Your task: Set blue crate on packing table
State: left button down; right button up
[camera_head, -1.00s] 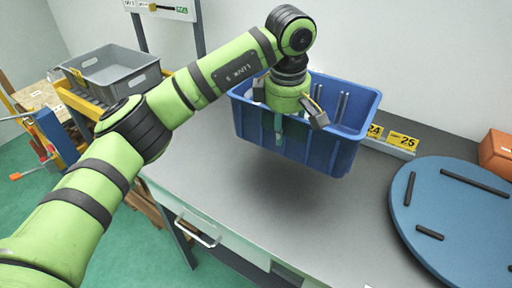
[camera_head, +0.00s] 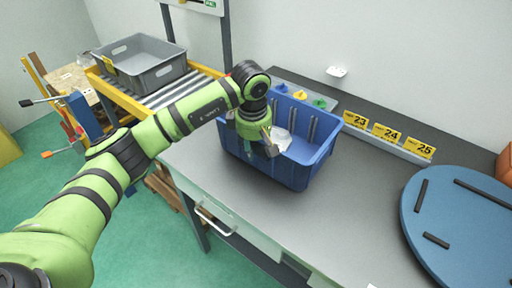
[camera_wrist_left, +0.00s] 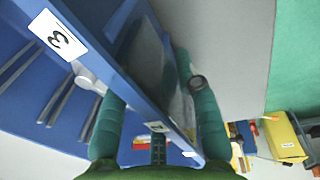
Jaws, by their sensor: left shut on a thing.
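The blue crate (camera_head: 303,172) is upright at the left-back part of the grey packing table (camera_head: 345,220) in the head view. A pale object (camera_head: 281,139) shows inside it. My left gripper (camera_head: 258,148) is shut on the crate's near-left wall. In the left wrist view, my two green fingers (camera_wrist_left: 150,85) straddle the blue crate's wall (camera_wrist_left: 135,82), which bears a white label with a 3. The crate's underside is hidden, so I cannot tell whether it touches the tabletop or hangs just above. My right gripper is not in view.
A round blue board (camera_head: 450,215) with black strips lies at the table's right. Yellow number labels (camera_head: 386,133) and a tray of coloured pieces (camera_head: 300,95) line the back. A grey crate (camera_head: 142,65) stands on a roller conveyor at the left. The table's front middle is clear.

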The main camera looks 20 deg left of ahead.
pick_arm(q)
jog(key=shift+w+f, duration=0.1)
jog(key=shift+f, duration=0.4)
jog(key=shift+f, duration=0.2)
jog(key=c, duration=0.9)
grip_release()
jog(key=shift+f, duration=0.1)
jog(key=shift+o, duration=0.2)
